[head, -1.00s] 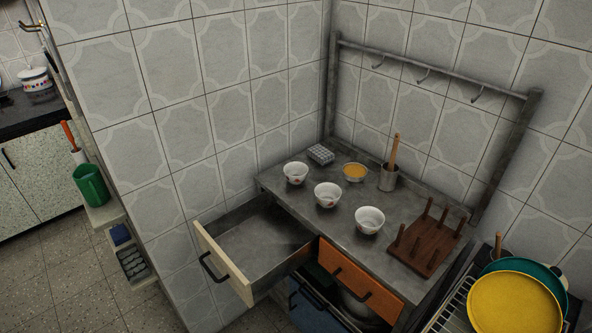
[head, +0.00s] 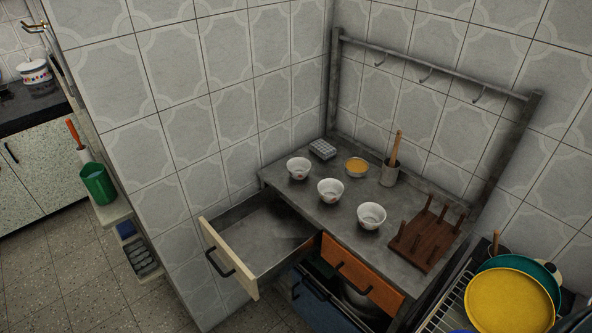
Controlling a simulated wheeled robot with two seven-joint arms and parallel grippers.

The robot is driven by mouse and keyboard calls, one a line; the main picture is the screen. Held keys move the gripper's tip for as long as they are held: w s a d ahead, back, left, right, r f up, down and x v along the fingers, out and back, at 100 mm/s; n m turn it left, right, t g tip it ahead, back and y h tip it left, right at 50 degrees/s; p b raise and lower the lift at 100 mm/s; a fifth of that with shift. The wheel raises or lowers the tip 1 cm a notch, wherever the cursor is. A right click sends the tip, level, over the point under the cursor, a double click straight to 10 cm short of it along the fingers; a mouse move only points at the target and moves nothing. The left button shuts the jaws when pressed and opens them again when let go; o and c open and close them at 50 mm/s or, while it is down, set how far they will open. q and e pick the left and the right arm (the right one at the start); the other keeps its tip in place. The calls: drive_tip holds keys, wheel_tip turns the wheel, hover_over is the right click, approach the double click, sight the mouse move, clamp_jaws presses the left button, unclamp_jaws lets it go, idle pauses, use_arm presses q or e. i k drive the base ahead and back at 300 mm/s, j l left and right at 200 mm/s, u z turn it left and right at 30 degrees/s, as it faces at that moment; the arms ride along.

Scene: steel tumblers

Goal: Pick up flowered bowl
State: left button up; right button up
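Three white bowls with small reddish flower marks stand upright on the grey counter (head: 300,202) in the head view. One flowered bowl (head: 299,168) is at the left, one flowered bowl (head: 330,191) is in the middle, and one flowered bowl (head: 371,215) is at the right, nearest the wooden rack. They stand apart in a slanting row. Neither of my grippers is in view.
An open, empty-looking drawer (head: 225,262) juts out at the front left. A small orange-filled bowl (head: 356,167), a steel tumbler (head: 389,176) with a wooden tool, an egg tray (head: 322,149) and a pegged wooden rack (head: 424,240) share the counter. Yellow plate (head: 510,302) stands lower right.

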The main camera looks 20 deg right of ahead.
sight(298, 168)
drive_tip(key=i+j, duration=0.55)
drive_tip(key=i+z, duration=0.1)
drive_tip(key=z, duration=2.05)
